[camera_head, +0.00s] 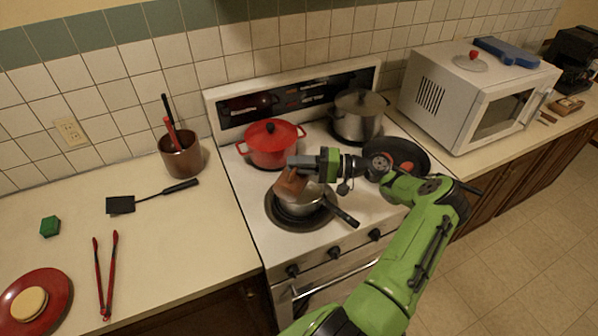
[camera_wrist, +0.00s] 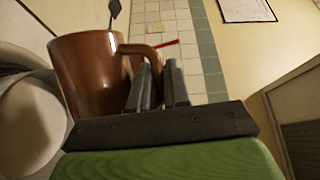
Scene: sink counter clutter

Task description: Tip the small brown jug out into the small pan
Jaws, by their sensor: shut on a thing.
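The small brown jug (camera_head: 289,186) is tilted over the small pan in the head view. In the wrist view the jug (camera_wrist: 92,75) is large at left, with its handle between my fingers. My gripper (camera_head: 312,164) is shut on the jug's handle; its fingers (camera_wrist: 162,85) show close together in the wrist view. The small steel pan (camera_head: 312,204) sits on the front-left burner, its dark handle pointing down right. The jug hides part of the pan's rim. The inside of the jug and any contents are not visible.
A red lidded pot (camera_head: 270,150) stands close behind the jug. A steel lidded pot (camera_head: 358,117) is on the back-right burner, and a dark frying pan (camera_head: 408,153) is at front right. A utensil crock (camera_head: 181,160) and a black spatula (camera_head: 122,204) are on the left counter.

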